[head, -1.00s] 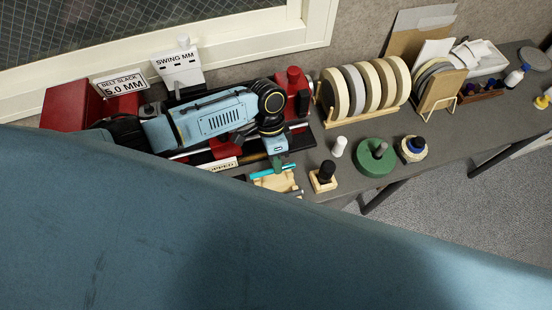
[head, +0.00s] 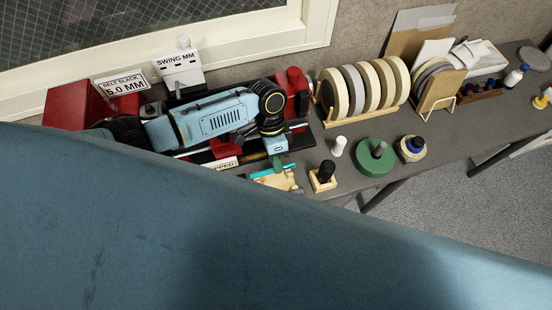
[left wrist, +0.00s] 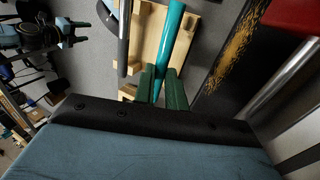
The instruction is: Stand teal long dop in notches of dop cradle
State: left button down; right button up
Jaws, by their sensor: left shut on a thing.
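The teal long dop (head: 262,173) is a thin, bright teal rod held by my left gripper (head: 276,167). The gripper's green fingers (left wrist: 160,90) are shut on the dop in the left wrist view, where the dop (left wrist: 175,35) runs up to the top edge. The dop cradle (head: 285,183) is pale wood, beneath the dop in the head view. In the left wrist view the cradle (left wrist: 150,50) lies behind the dop, and I cannot tell whether they touch. A grey rod (left wrist: 123,40) lies along the cradle's left side. My right gripper is not in view.
A small wooden block with a black knob (head: 324,174), a white bottle (head: 339,147) and a green disc (head: 371,164) stand right of the cradle. A rack of discs (head: 335,92) is behind. A dark machine bed with a red block (head: 294,80) lies close behind my gripper.

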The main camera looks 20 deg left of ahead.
pick_arm(q)
jog(key=shift+f+b, duration=0.65)
jog(key=shift+f, duration=0.3)
jog(key=c, duration=1.4)
grip_release()
jog(key=shift+o, duration=0.2)
jog(key=p+v, duration=0.1)
jog(key=v, duration=1.2)
jog(key=shift+r, duration=0.2)
